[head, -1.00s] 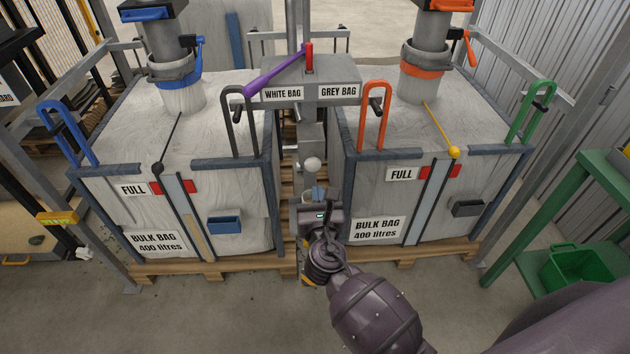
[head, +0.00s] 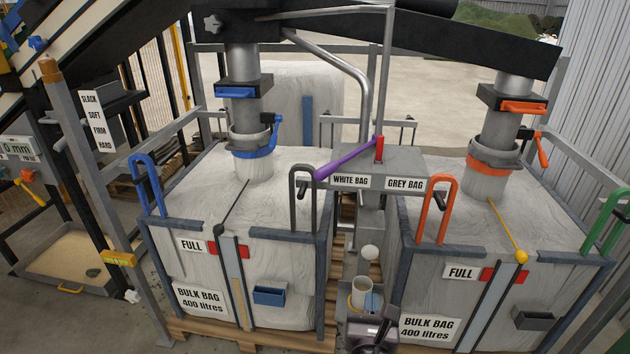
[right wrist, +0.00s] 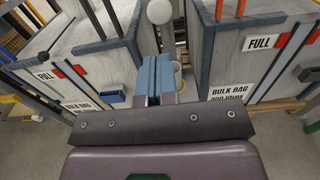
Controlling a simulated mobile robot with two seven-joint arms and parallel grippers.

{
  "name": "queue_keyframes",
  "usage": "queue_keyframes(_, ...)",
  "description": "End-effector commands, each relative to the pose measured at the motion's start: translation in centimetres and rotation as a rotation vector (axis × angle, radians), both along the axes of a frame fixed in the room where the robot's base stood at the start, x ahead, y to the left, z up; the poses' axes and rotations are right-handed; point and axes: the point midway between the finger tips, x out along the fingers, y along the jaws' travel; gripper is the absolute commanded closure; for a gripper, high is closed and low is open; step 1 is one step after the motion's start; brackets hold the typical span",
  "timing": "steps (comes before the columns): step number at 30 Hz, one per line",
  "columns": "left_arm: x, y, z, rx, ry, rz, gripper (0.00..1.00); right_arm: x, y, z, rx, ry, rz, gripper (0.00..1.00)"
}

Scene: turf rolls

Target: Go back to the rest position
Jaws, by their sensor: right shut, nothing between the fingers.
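My right gripper (head: 371,302) shows at the bottom of the head view, low in the gap between the two bulk bags. In the right wrist view its two blue fingers (right wrist: 155,78) are together with nothing between them. The white ball (head: 370,252) is beyond the gripper and appears above the fingers in the head view. A pale round container (head: 360,290) is close beside the fingers in the picture; I cannot tell whether they touch. My left gripper is not in view.
The left bulk bag (head: 283,240) and the right bulk bag (head: 415,275) stand in frames on either side. A purple lever (head: 345,158) tops the grey selector box (head: 400,160). A sand tray (head: 70,265) lies at far left. Concrete floor is open behind.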

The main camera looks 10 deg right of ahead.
Motion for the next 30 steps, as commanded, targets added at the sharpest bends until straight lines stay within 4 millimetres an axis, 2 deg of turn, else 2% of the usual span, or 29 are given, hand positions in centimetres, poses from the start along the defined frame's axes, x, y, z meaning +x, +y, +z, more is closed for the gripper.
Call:
queue_keyframes(4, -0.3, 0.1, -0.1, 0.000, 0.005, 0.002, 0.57, 0.0, 0.1, 0.0, 0.094, -0.026, 0.005, 1.00)
queue_keyframes(7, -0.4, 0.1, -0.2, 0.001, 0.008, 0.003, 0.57, 0.1, 0.4, -0.3, 0.276, -0.053, 0.021, 1.00)
queue_keyframes(17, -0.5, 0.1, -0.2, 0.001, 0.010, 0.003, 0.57, 0.1, 0.8, -1.8, 1.238, -0.115, 0.023, 1.00)
queue_keyframes(23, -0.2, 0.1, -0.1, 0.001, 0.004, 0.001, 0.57, -2.1, -0.5, -4.1, 1.875, -0.132, -0.098, 1.00)
queue_keyframes(27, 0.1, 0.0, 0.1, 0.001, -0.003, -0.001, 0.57, -4.6, -2.0, -6.0, 2.301, -0.162, -0.246, 1.00)
queue_keyframes(30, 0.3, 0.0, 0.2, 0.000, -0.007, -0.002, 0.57, -6.9, -3.3, -7.4, 2.557, -0.197, -0.375, 1.00)
